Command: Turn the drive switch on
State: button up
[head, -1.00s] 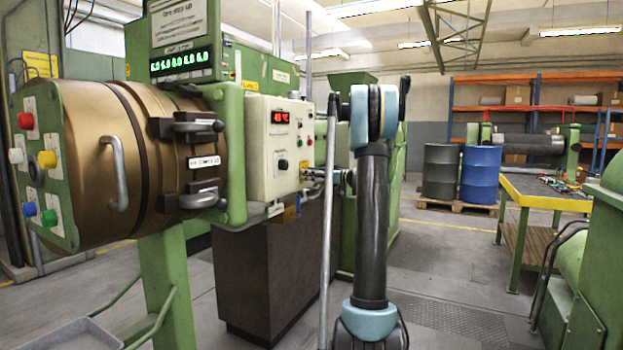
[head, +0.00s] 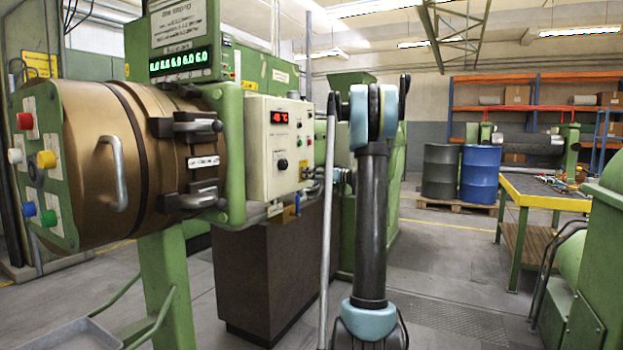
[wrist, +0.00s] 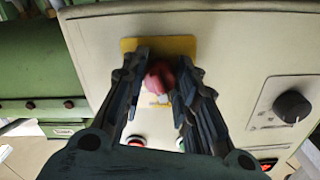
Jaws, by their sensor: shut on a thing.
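The red switch knob (wrist: 160,79) stands on a yellow plate (wrist: 180,46) on the cream control panel (wrist: 215,45) in the wrist view. I take it to be the drive switch; its label is too small to read. My gripper (wrist: 162,85) has a dark finger on each side of the knob and is shut on it. The fingers and palm hide part of the plate and the panel below. In the head view the cream control box (head: 258,180) stands at centre left; the grip on the knob cannot be made out there.
A black rotary knob (wrist: 292,107) sits right of the gripper in the wrist view. In the head view, a brown-gold barrel (head: 80,160) with a metal handle is at left. Blue and dark drums (head: 480,175) stand farther back. Open floor lies right of my arm.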

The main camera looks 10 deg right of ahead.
jog(key=m, duration=0.5)
jog(key=shift+a+m, duration=0.1)
jog(key=shift+m, duration=0.2)
jog(key=m, duration=0.4)
jog(key=shift+r+m, duration=0.1)
jog(key=shift+m, duration=0.6)
jog(key=o, duration=1.1)
jog(key=shift+c, duration=0.2)
jog(key=v, duration=1.2)
jog(key=shift+w, duration=0.1)
